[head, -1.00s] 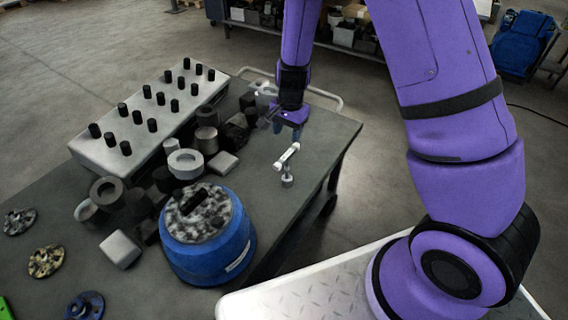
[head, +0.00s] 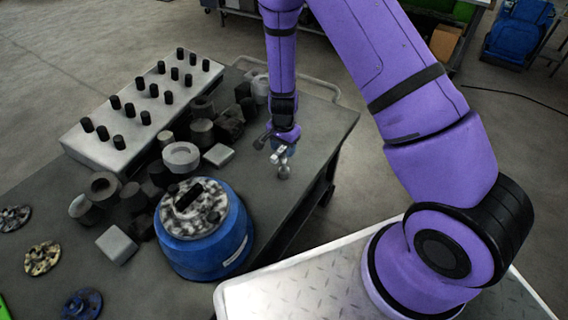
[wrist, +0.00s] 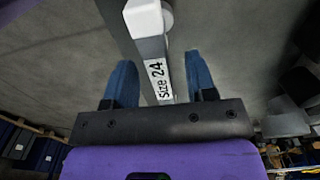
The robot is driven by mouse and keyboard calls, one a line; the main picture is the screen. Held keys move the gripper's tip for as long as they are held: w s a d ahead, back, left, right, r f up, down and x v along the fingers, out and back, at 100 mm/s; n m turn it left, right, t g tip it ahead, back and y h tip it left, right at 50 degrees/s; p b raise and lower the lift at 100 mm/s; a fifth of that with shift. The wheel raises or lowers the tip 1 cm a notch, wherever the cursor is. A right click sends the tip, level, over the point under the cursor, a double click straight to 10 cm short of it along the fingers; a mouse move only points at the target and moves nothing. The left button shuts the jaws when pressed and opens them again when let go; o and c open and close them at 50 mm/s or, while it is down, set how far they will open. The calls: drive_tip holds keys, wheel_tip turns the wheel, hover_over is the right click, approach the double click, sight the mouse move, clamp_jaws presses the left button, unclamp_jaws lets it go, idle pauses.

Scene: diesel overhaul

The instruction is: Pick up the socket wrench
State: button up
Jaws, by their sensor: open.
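The socket wrench (head: 283,167) stands on the dark table top, a pale tool with a round foot and a bar across its top. In the wrist view its bar (wrist: 157,62) carries a "Size 24" label and runs between my two blue fingers. My gripper (head: 278,148) is over the wrench from behind and hides part of the bar in the head view. In the wrist view my gripper (wrist: 161,85) is open, one finger on each side of the bar, with a gap visible on both sides.
A blue round housing (head: 204,240) stands in front and left of the wrench. Dark and grey cylinders and blocks, such as a grey ring (head: 181,157), lie to the left. A pale block with black pegs (head: 145,112) is behind them. The table's right edge is close to the wrench.

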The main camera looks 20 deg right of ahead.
sight(284, 169)
drive_tip(key=shift+w+d+f, duration=0.15)
drive_tip(key=shift+f, duration=1.75)
drive_tip(key=shift+c, duration=0.5)
clamp_jaws()
drive_tip(key=shift+r, duration=0.1)
drive_tip(key=shift+r, duration=0.8)
drive_tip(key=shift+s+r, duration=0.2)
drive_tip(key=shift+r, duration=0.3)
drive_tip(key=shift+s+r, duration=0.15)
drive_tip(key=shift+r, duration=0.35)
drive_tip(key=s+a+r, duration=0.1)
drive_tip(key=s, duration=1.4)
drive_tip(key=shift+s+a+r, duration=0.15)
drive_tip(key=shift+a, duration=0.15)
